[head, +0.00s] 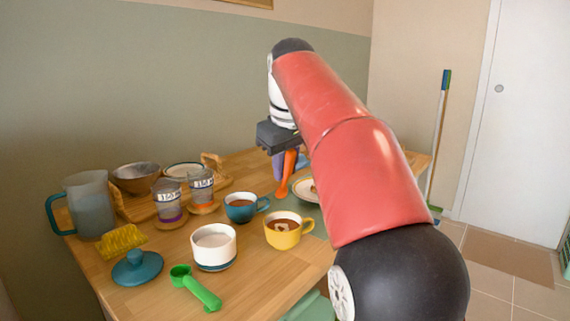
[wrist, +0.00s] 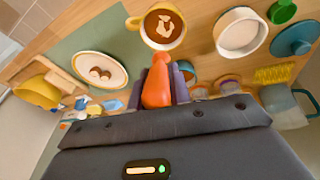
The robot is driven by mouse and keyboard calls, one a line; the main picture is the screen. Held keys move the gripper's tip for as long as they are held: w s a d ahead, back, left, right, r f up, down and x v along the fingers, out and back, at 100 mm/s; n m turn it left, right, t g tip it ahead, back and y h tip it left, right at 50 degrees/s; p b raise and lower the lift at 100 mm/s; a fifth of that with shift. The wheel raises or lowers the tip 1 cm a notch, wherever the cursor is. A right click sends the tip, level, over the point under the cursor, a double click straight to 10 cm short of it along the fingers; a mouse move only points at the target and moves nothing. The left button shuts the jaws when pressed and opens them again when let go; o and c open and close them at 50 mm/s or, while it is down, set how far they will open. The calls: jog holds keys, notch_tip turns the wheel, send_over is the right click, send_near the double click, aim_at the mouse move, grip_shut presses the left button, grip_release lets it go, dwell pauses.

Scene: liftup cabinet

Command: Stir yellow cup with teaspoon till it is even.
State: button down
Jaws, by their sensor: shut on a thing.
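The yellow cup (head: 282,236) stands upright near the table's right edge. It holds brown liquid with an uneven pale patch on top, also clear in the wrist view, where the cup (wrist: 180,40) is at top centre. My gripper (head: 287,160) is shut on the orange teaspoon (head: 285,184), which hangs downward beyond the yellow cup. In the wrist view the teaspoon (wrist: 157,88) sits between my fingers (wrist: 166,82), its end near the cup's rim in the picture. I cannot tell its exact height; it appears outside the cup.
A blue cup (head: 238,213) stands left of the yellow cup, a white cup (head: 213,255) in front. A plate (head: 303,187) lies behind. Glasses, a jug (head: 88,208), a teal lid (head: 137,268) and a green scoop (head: 196,288) fill the left side.

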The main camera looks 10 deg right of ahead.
jog(key=b, duration=0.7)
send_over(290, 231)
jog(key=w, duration=0.2)
jog(key=shift+f, duration=4.45)
jog(key=shift+a, duration=0.25)
jog(key=shift+a, duration=0.1)
